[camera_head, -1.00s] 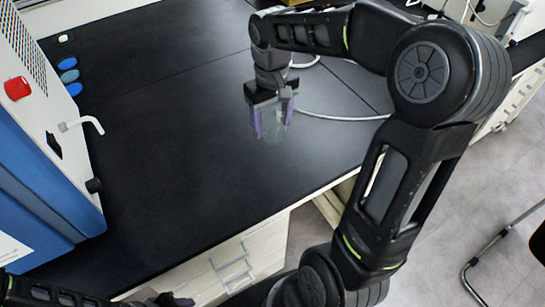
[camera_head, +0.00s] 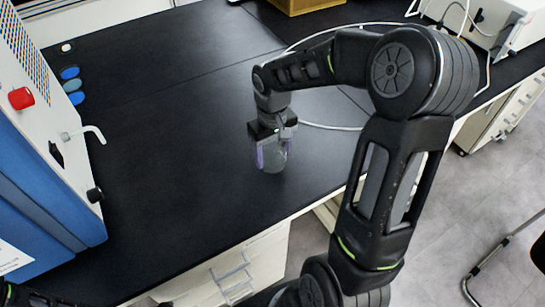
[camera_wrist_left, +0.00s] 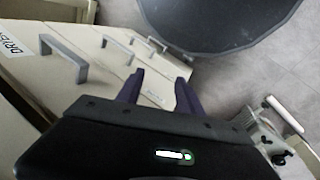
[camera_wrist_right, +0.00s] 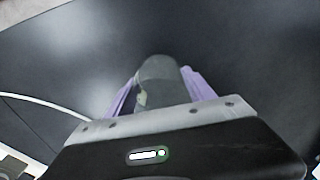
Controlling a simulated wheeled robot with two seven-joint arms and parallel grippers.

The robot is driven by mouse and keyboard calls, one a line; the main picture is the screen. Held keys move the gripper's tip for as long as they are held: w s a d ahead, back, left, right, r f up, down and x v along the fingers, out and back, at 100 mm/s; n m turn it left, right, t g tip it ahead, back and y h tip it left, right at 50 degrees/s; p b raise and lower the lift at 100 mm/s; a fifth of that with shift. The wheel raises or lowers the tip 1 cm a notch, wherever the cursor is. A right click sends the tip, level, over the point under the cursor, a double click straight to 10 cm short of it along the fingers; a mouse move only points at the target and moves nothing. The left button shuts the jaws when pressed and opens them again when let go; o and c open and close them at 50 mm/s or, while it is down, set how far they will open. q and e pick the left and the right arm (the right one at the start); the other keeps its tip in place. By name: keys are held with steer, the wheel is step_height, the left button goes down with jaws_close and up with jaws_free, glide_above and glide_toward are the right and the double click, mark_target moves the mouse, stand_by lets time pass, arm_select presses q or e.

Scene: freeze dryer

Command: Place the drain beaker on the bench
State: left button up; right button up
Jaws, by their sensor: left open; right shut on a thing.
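The drain beaker (camera_head: 273,159) is a clear glass vessel held in my right gripper (camera_head: 272,150), whose purple fingers are shut on its sides. It is over the black bench (camera_head: 150,150), near the front edge; I cannot tell whether its base touches the top. In the right wrist view the beaker (camera_wrist_right: 158,80) stands between the purple fingers (camera_wrist_right: 160,95), with dark bench behind it. My left gripper (camera_wrist_left: 158,90) is open and empty in the left wrist view, in front of the cream drawer fronts (camera_wrist_left: 90,60), below the bench.
The blue and white freeze dryer (camera_head: 45,150) stands at the left with a white drain spout (camera_head: 92,132) and a red knob (camera_head: 21,98). A white cable (camera_head: 325,126) lies behind my right gripper. The bench middle is clear. A yellowish box (camera_head: 290,5) is at the back.

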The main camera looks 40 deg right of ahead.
steer(key=shift+f, duration=1.05)
steer(key=shift+f, duration=0.15)
steer(key=o, duration=1.4)
step_height(320, 180, up, 12)
steer(key=shift+r, duration=0.2)
steer(key=shift+o, duration=0.5)
